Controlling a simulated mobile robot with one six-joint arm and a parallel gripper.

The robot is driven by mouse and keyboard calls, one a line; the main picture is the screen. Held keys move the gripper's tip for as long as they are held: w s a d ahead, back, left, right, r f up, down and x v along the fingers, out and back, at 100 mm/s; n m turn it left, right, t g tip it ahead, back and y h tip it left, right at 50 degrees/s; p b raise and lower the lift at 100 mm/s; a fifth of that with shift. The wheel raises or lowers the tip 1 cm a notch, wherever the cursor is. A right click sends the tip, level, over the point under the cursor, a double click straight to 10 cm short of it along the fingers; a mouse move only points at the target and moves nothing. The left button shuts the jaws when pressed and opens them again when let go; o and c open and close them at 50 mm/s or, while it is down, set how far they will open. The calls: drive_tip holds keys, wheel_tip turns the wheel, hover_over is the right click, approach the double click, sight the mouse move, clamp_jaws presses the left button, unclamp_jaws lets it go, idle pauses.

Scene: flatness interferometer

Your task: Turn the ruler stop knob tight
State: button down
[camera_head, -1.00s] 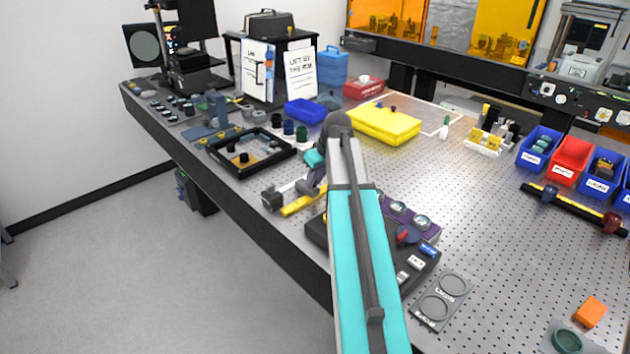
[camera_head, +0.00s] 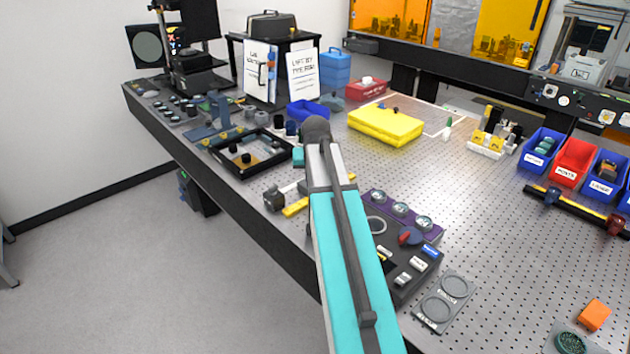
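A yellow ruler-like strip (camera_head: 296,207) lies near the table's front edge, left of my arm. A small grey block with a darker knob-like top (camera_head: 274,199) stands at its left end. I take this for the ruler stop, but the knob is too small to make out clearly. My teal and grey arm reaches up the middle of the picture and covers the right end of the strip. My gripper is hidden behind the arm, so neither its fingers nor any contact with the knob shows.
A black framed tray (camera_head: 240,166) is to the left. A yellow case (camera_head: 386,125) lies behind.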

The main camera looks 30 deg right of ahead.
idle(0.3)
drive_tip(key=c, duration=1.5)
unclamp_jaws()
drive_tip(key=shift+c, duration=0.2)
drive_tip(key=shift+r, duration=0.15)
drive_tip(key=b+v, duration=0.3)
drive_tip(key=v, duration=1)
drive_tip(key=shift+r, duration=0.2)
drive_tip(key=shift+r, duration=0.2)
